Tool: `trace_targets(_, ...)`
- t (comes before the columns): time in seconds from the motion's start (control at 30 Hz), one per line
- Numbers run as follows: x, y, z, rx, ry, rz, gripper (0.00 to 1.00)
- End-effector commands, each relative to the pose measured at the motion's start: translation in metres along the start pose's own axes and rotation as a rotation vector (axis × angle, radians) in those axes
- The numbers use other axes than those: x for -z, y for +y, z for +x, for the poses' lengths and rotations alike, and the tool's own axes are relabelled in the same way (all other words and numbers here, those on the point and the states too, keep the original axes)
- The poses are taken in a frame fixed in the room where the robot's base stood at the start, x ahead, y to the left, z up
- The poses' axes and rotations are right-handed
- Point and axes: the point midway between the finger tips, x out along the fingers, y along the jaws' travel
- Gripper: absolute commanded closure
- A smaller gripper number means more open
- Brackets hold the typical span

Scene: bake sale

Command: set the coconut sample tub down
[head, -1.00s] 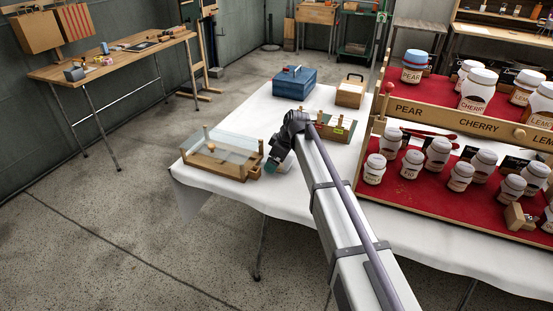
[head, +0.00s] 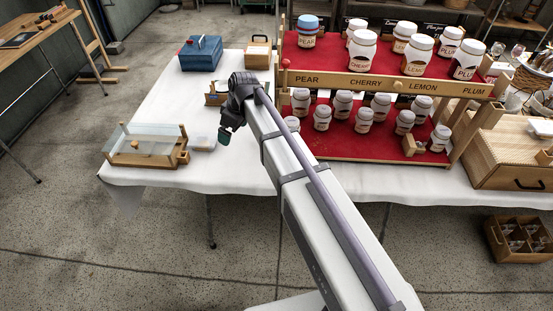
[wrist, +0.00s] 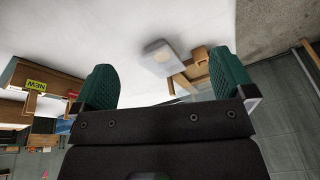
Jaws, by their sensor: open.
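A small pale, see-through tub (head: 203,143) stands on the white tablecloth, just right of a wooden case with a clear lid (head: 183,157). Its label cannot be read, so I cannot tell from it that this is the coconut sample. My gripper (head: 225,136) is right of the tub in the head view, with its tip pointing down. In the wrist view the tub (wrist: 163,58) lies beyond the gap between the two green fingers, next to the wooden case (wrist: 190,72). My gripper (wrist: 160,62) is open, and nothing is held between the fingers.
A tiered red stand (head: 345,82) with several labelled jars is right of my arm. A blue box (head: 200,54) and a wooden box (head: 258,52) stand at the back. A yellow NEW sign (wrist: 36,85) shows in the wrist view. White cloth (head: 165,103) is clear behind the case.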

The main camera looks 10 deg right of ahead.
Motion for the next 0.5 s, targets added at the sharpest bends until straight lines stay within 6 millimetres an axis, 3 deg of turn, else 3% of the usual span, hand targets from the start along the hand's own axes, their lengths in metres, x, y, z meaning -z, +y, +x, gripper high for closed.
trace_targets(0.03,-0.059,-0.024,-0.012,-0.023,-0.042,0.148,0.00)
trace_targets(0.1,-0.122,-0.044,-0.025,-0.067,-0.103,0.383,0.00)
trace_targets(0.2,-0.191,-0.071,-0.039,-0.134,-0.167,0.665,0.00)
trace_targets(0.33,-0.233,-0.088,-0.049,-0.190,-0.206,0.867,0.00)
trace_targets(0.5,-0.234,-0.086,-0.049,-0.198,-0.211,0.892,0.00)
